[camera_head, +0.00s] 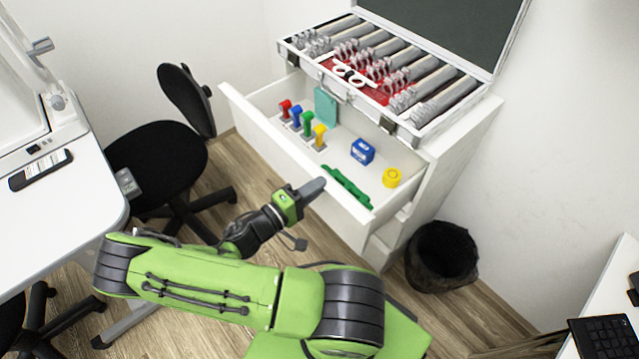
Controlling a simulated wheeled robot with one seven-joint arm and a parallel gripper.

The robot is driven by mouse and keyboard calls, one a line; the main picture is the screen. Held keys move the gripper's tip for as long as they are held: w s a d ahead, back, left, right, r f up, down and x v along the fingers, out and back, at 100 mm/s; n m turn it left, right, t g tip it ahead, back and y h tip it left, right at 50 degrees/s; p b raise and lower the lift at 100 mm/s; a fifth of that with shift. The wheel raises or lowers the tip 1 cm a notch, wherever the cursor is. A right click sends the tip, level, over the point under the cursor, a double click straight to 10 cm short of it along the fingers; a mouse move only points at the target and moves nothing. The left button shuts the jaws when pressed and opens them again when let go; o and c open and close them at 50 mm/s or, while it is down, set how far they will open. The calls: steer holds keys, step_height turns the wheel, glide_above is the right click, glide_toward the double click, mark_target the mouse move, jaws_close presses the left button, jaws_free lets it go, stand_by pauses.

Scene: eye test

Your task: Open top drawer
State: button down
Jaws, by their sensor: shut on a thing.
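The top drawer (262,128) of the white cabinet (462,150) is pulled out, and its inside shows from above. My gripper (313,188) is at the drawer's front panel, near the middle of its upper edge. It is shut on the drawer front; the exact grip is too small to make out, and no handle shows. Inside the drawer are several small coloured pieces (307,124), a teal box (326,106), a blue box (362,151), a yellow round thing (391,178) and a green thing (347,186).
An open case of lenses (436,122) stands on the cabinet. A black bin (441,256) stands right of the drawers. A black chair (158,160) and a white table (95,195) are at left. A desk with a keyboard (603,337) is at lower right.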

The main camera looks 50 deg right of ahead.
steer(key=c, duration=1.2)
jaws_free()
steer(key=a, duration=0.5)
steer(key=w+a, duration=0.1)
steer(key=a, duration=0.4)
steer(key=w+a+p, duration=0.1)
steer(key=a, duration=0.4)
steer(key=shift+w+a, duration=0.2)
steer(key=shift+a, duration=0.1)
